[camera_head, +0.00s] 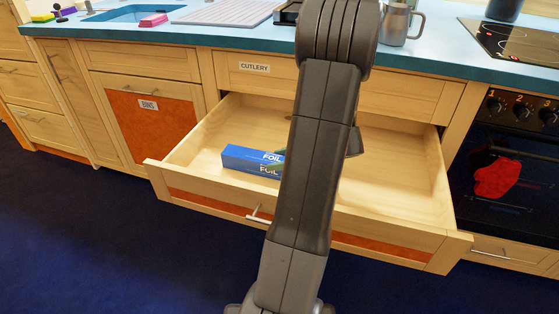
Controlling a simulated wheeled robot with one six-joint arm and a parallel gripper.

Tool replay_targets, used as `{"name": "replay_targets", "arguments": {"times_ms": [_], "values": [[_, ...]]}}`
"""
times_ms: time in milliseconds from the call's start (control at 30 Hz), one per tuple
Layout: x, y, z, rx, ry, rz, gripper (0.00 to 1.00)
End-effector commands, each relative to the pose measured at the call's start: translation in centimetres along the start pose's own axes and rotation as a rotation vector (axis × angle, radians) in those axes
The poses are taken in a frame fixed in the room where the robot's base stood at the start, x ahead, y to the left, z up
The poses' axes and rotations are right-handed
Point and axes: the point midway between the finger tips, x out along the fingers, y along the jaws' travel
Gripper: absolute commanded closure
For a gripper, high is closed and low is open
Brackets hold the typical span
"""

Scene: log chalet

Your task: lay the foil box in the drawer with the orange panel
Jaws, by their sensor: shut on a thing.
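The drawer with the orange panel (398,249) is pulled wide open below the drawer front marked CUTLERY. Its pale wooden inside shows nothing but the foil box. The blue foil box (248,161) is lying-side down within the drawer's outline, left of middle and near the front wall. Its right end is hidden behind my arm. I cannot tell whether it touches the drawer floor. My gripper (355,142) is mostly hidden behind my arm; only a dark part juts out on the right. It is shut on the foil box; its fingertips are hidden.
The BINS door (158,128) on the left also has an orange panel. The blue worktop (210,34) above holds a sink, a drainer and a metal jug (395,24). An oven (512,160) with a red mitt (497,179) stands close right of the drawer.

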Motion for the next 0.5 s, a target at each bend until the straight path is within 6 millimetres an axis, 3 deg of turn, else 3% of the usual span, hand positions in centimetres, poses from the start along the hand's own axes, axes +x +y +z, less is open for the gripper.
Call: {"name": "replay_targets", "arguments": {"times_ms": [300,333,433,500], "values": [[0.17,0.03,0.28,-0.001,0.001,0.001,0.79],[0.12,0.03,0.21,0.000,0.000,0.001,0.46],[0.10,0.02,0.15,0.000,0.000,0.000,0.28],[0.10,0.02,0.15,0.000,0.000,0.000,0.28]]}}
